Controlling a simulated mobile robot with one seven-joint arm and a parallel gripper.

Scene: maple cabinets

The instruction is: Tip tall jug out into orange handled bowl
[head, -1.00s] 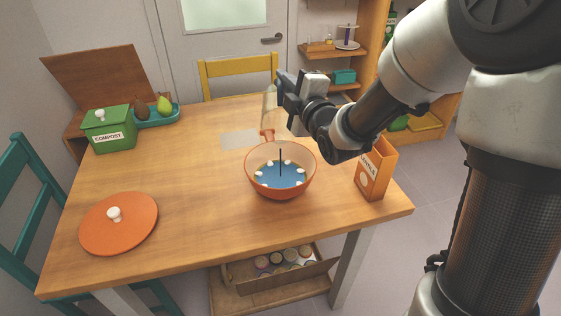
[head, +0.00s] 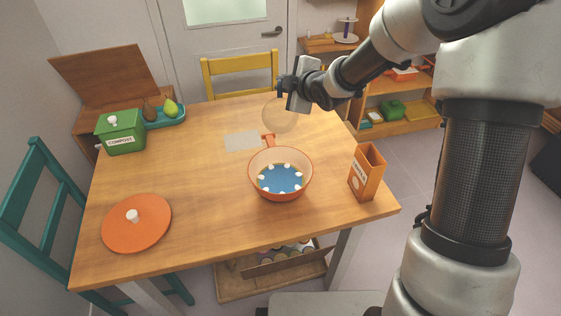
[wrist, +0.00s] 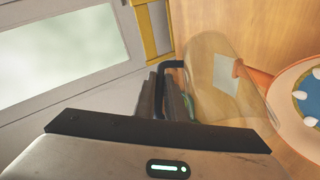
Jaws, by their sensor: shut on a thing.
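The tall jug (head: 281,116) is clear and see-through, and hangs over the table behind the bowl. It looks tilted, with a round outline towards the head camera. My gripper (head: 285,87) is shut on its dark handle; in the wrist view the jug (wrist: 215,72) lies right of the fingers (wrist: 174,98). I cannot tell whether the jug holds anything. The orange handled bowl (head: 281,191) stands upright on the table, its handle pointing back towards the jug. Its inside has a blue bottom with several white spots around it. In the wrist view the bowl's rim (wrist: 283,105) is cut off at right.
An orange milk carton (head: 366,174) stands right of the bowl. An orange lid (head: 136,224) lies at front left. A green compost box (head: 121,132) and a teal tray with pears (head: 165,117) are at back left. A pale sheet (head: 241,141) lies behind the bowl. The left middle is clear.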

